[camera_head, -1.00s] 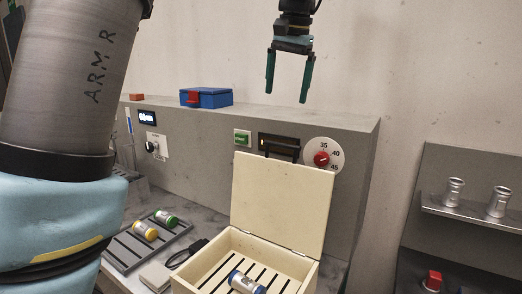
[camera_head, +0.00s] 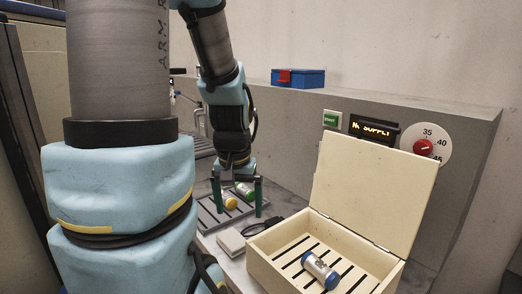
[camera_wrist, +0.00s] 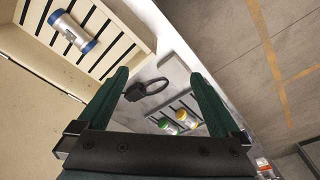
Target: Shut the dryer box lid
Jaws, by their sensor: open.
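The dryer box (camera_head: 262,252) is a cream box on the bench with a slatted floor. Its lid (camera_head: 372,190) stands open, raised upright at the back edge. A silver cylinder with blue ends (camera_head: 320,270) lies on the slats inside; it also shows in the wrist view (camera_wrist: 74,33). My gripper (camera_head: 238,214) is open and empty, pointing down to the left of the box, above the slotted tray and apart from the lid. In the wrist view the box (camera_wrist: 142,48) is at upper left and my two green fingers (camera_wrist: 162,95) are spread wide.
A dark slotted tray (camera_head: 208,222) holds a yellow-ended (camera_head: 230,202) and a green-ended cylinder (camera_head: 244,190). A pale block (camera_head: 231,242) and a black cable loop (camera_head: 266,227) lie between tray and box. Behind stands a grey panel with a lit display (camera_head: 374,129), a dial (camera_head: 423,146) and a blue case (camera_head: 298,78).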

